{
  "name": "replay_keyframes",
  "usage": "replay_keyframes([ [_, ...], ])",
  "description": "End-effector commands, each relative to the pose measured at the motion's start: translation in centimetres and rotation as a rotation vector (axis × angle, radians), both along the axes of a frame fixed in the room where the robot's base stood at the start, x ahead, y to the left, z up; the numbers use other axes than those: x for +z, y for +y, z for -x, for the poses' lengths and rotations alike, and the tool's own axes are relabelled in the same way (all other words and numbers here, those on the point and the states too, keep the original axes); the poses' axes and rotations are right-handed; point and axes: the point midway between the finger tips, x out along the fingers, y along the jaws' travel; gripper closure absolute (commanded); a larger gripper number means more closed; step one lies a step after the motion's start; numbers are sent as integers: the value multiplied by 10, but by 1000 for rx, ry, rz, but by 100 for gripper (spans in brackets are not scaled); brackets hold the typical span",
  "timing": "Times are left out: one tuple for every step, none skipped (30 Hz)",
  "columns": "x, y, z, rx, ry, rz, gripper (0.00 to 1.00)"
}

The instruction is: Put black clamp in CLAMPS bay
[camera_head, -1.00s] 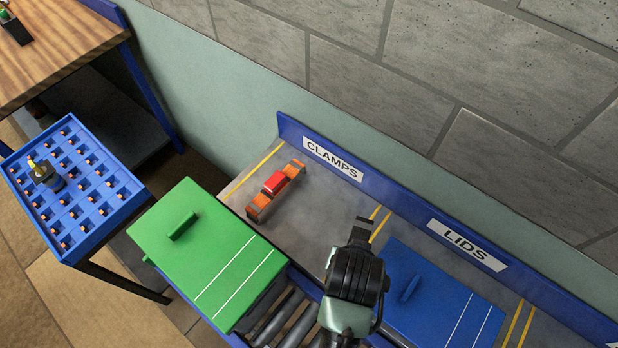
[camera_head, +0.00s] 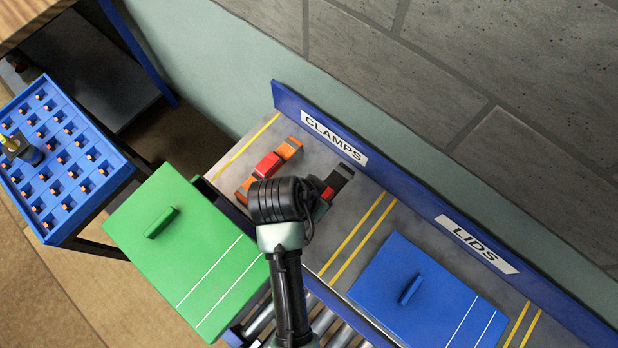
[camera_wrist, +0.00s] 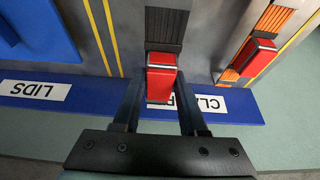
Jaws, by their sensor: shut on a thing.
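The black clamp (camera_head: 342,177) has black ribbed ends and a red middle block. My gripper (camera_wrist: 160,92) is shut on the red block of the clamp, which also shows in the wrist view (camera_wrist: 165,27). In the head view my wrist hides much of the clamp. The clamp is over the CLAMPS bay (camera_head: 338,227), right of the orange clamp and apart from it. I cannot tell whether it touches the bay floor. The CLAMPS label (camera_head: 334,137) is on the blue back wall.
An orange clamp with a red block (camera_head: 268,164) lies in the left of the CLAMPS bay. A blue lid (camera_head: 418,292) lies in the LIDS bay, past double yellow lines. A green lid (camera_head: 180,245) is at the front left. Bay floor right of the black clamp is clear.

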Motion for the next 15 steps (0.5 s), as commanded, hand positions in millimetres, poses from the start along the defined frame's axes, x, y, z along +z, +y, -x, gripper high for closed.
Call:
replay_keyframes([
  [-8,0,1,1,3,0,100],
  [-11,0,0,2,1,0,100],
  [-14,0,0,2,0,0,100],
  [-17,0,0,1,0,0,100],
  [-19,0,0,1,0,0,100],
  [-23,0,0,1,0,0,100],
  [-27,0,0,1,1,0,100],
  [-32,0,0,2,1,0,100],
  [-38,0,0,2,1,0,100],
  [-43,0,0,3,1,0,100],
  [-47,0,0,3,1,0,100],
  [-51,0,0,2,0,0,100],
  [-53,0,0,2,0,0,100],
  [-55,0,0,2,0,0,100],
  [-56,0,0,2,-2,-1,100],
])
